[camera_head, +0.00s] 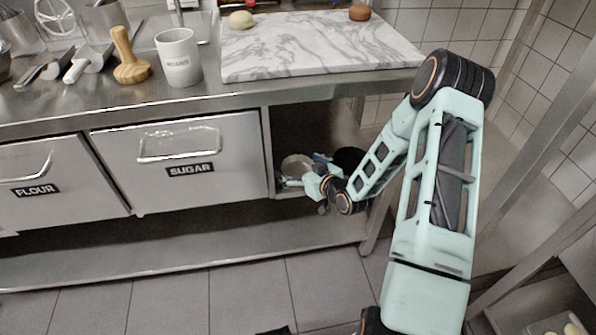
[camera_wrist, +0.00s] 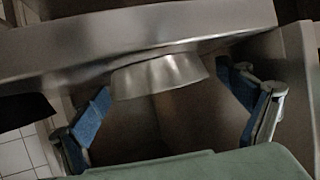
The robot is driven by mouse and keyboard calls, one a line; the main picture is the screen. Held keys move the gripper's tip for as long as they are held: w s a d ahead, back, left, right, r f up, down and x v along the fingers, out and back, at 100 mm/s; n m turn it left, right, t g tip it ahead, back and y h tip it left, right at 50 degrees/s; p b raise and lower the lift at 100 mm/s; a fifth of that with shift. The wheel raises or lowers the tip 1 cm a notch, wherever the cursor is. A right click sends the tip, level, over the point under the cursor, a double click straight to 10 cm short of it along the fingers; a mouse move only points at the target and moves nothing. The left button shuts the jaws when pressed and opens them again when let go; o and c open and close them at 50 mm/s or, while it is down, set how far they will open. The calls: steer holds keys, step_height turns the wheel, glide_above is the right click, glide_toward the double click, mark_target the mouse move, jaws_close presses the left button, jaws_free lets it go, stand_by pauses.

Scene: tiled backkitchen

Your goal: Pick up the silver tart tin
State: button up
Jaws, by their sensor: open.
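The silver tart tin (camera_wrist: 160,76) shows in the wrist view, against a metal shelf edge and between the two blue finger pads. My gripper (camera_wrist: 170,103) is open, with one finger on each side of the tin. Gaps show between the pads and the tin, and nothing is held. In the head view, a pale round thing, likely the tin (camera_head: 297,163), sits in the open cubby under the counter. My gripper (camera_head: 306,179) reaches into that cubby, partly hidden by my own wrist.
The cubby (camera_head: 268,150) has a side wall close to my gripper and the counter above it. A dark round thing (camera_head: 349,158) is in it to the right. The sugar drawer (camera_head: 185,165) is on the left. A marble board (camera_head: 310,50) lies on the counter.

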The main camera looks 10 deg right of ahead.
steer(key=shift+c, duration=0.7)
steer(key=c, duration=1.1)
steer(key=shift+r, duration=0.15)
steer(key=shift+c, duration=0.2)
